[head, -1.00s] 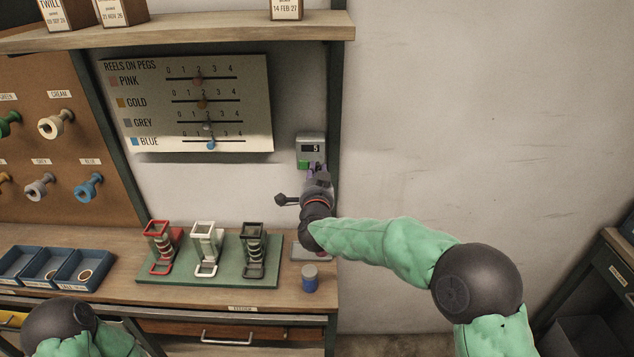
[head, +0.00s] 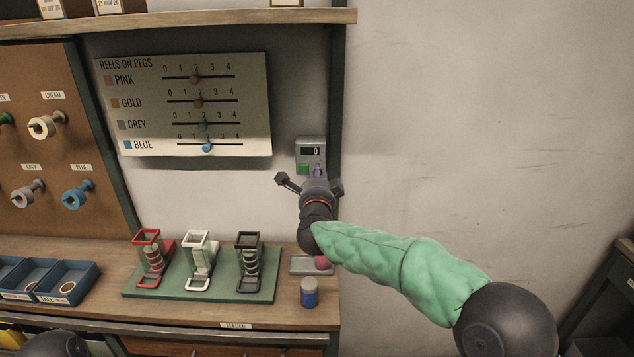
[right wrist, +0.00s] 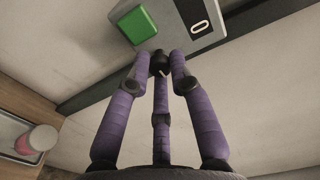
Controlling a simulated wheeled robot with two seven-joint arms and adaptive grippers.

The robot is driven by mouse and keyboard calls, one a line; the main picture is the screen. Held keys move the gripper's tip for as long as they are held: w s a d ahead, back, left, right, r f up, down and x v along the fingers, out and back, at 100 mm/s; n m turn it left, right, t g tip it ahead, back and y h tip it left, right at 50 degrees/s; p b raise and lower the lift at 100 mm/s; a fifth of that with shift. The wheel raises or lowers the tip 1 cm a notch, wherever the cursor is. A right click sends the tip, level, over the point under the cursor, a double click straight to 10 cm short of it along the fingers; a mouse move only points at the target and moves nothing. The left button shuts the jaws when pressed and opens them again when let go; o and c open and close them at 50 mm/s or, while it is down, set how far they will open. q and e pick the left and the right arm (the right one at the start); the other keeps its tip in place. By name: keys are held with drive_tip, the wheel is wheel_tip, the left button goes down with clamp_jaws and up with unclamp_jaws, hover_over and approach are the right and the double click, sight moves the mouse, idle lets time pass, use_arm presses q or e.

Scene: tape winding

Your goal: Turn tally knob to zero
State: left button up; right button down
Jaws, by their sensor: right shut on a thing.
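The tally counter (head: 311,150) is a grey box on the back wall beside the dark upright post. Its display reads 0, and a green button sits at its lower left. My right gripper (head: 318,172) is right below the display. In the right wrist view my purple fingers (right wrist: 162,66) are closed around the small dark knob (right wrist: 158,60), which is mostly hidden between the fingertips. The display and green button also show there on the tally counter (right wrist: 178,20). Of my left arm only a dark rounded part shows at the bottom left; its gripper is out of view.
A green board (head: 190,292) with red, white and black stands is on the bench. A blue jar (head: 309,293) and a small tray (head: 300,265) with a pink item stand below my right arm. A slider board (head: 185,105) hangs left. The wall to the right is bare.

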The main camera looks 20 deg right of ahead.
drive_tip(key=shift+d+r+m, duration=0.1)
drive_tip(key=shift+d+m, duration=0.1)
drive_tip(key=shift+m, duration=0.1)
drive_tip(key=c, duration=1.1)
unclamp_jaws()
drive_tip(key=shift+s+d, duration=0.1)
drive_tip(key=shift+c, duration=0.2)
drive_tip(key=shift+s+a, duration=0.1)
drive_tip(key=shift+a, duration=0.1)
drive_tip(key=v, duration=1.1)
drive_tip(key=shift+s, duration=0.35)
drive_tip(key=shift+a, duration=0.1)
